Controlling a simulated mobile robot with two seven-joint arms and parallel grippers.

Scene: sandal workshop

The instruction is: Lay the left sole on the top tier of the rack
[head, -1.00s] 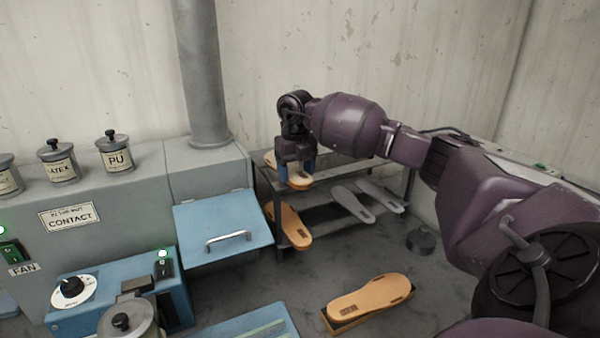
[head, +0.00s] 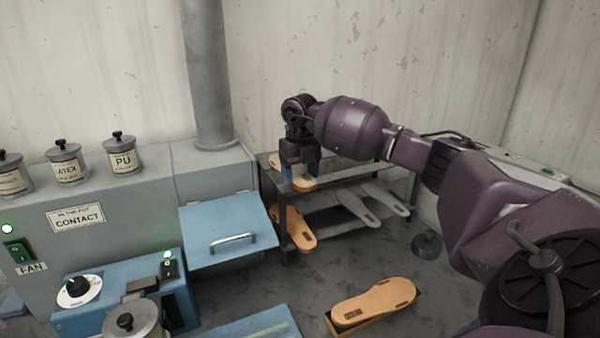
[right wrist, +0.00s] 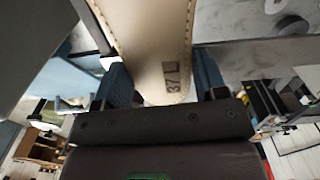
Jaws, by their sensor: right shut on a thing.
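The left sole (head: 305,183), tan with a stitched edge, is at the left end of the rack's top tier (head: 345,177). My right gripper (head: 299,176) points down there, shut on the sole. In the right wrist view the sole (right wrist: 152,35) runs between the blue fingers of the gripper (right wrist: 165,80), and its stamp reads 37 L. The gripper hides part of the sole in the head view. I cannot tell whether the sole touches the tier. My left gripper is not in view.
Another tan sole (head: 299,229) and two grey sole shapes (head: 357,209) (head: 386,198) are on the rack's lower level. A tan sole (head: 375,300) lies on a block in front.

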